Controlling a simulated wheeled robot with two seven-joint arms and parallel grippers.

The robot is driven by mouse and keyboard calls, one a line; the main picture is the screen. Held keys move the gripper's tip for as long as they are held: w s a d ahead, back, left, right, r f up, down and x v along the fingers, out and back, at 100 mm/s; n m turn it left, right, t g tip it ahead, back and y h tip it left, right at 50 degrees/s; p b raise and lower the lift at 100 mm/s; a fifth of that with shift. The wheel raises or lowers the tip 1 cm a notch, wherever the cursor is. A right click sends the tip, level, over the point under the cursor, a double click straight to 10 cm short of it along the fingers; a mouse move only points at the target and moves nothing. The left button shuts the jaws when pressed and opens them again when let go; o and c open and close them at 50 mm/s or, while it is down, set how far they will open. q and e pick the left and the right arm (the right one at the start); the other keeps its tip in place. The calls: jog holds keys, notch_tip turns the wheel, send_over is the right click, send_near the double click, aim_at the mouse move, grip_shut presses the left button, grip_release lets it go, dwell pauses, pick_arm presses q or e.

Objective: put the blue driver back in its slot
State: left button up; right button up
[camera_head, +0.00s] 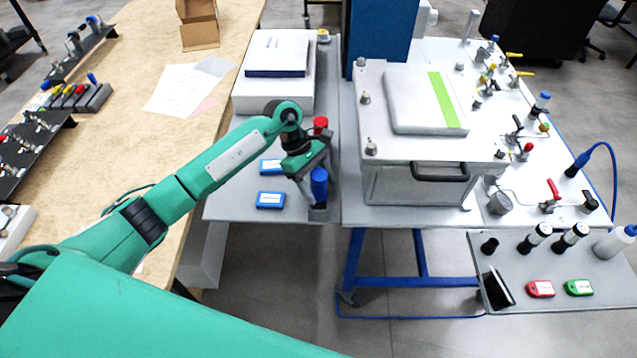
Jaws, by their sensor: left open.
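The blue driver (319,184) stands upright at the front right part of the grey side table, its lower end at a small grey holder block (318,214). How deep it sits in the slot is too small to tell. My left gripper (316,186) is open and points down, with its fingers around or just beside the blue handle. Whether the fingers touch it I cannot tell. A red-topped driver (320,124) stands behind the gripper, partly hidden. My right gripper is not in view.
Two blue boxes (270,200) lie left of the holder on the grey table (232,210). A white instrument with a dark handle (440,174) stands close on the right. A stacked white unit (275,95) is behind. A wooden bench (130,120) runs along the left.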

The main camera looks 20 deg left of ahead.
pick_arm(q)
jog(key=shift+o, duration=1.3)
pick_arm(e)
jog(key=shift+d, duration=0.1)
pick_arm(q)
jog(key=shift+a+r, duration=0.1)
jog(key=b+v, duration=0.3)
jog(key=v, duration=1)
jog(key=shift+r+b, duration=0.2)
jog(key=shift+b, duration=0.15)
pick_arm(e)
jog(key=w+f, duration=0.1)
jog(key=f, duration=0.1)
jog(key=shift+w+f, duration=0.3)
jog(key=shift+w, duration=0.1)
pick_arm(q)
jog(key=shift+a, duration=0.1)
